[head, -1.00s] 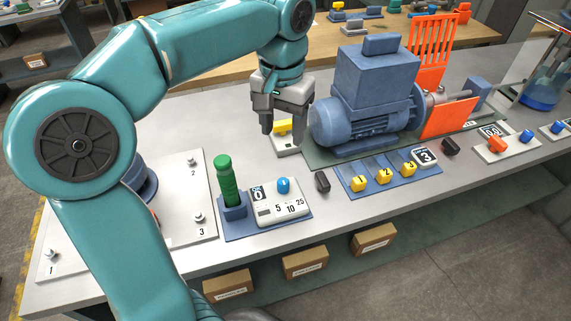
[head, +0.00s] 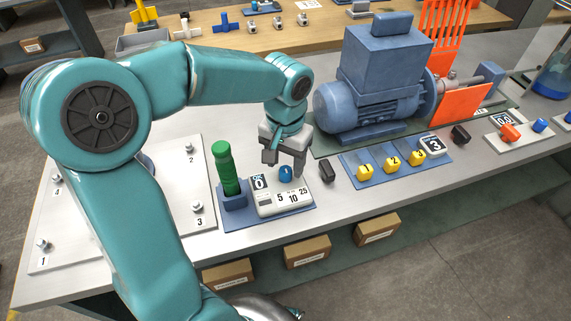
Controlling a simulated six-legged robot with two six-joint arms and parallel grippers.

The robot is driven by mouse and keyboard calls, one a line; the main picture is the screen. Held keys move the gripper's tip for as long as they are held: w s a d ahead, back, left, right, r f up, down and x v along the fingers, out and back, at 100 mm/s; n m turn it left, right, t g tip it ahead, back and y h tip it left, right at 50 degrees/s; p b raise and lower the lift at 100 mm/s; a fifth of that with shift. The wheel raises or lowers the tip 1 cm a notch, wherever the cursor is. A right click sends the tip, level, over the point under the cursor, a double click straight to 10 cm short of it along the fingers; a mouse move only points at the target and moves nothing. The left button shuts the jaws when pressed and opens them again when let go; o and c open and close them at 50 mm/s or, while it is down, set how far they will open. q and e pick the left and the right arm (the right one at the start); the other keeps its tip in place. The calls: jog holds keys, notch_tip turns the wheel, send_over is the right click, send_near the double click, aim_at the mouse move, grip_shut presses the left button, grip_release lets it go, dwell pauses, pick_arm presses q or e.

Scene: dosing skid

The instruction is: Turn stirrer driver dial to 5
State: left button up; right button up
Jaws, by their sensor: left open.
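I cannot tell whether the fingers touch the dial. The gripper hides part of the panel's back edge. My right gripper is not in view.
A green-handled tool (head: 225,168) stands in a blue holder close left of the panel. A black knob (head: 327,173) is close right, then yellow numbered blocks (head: 391,163). A blue motor (head: 368,100) stands behind. A white plate (head: 190,228) lies left.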

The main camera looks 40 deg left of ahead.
pick_arm(q)
jog(key=shift+f, duration=0.6)
grip_shut()
jog(key=m+p, duration=0.1)
jog(key=m, duration=0.3)
jog(key=shift+m+p, duration=0.35)
jog(key=shift+m, duration=2.15)
jog(key=shift+w, duration=0.1)
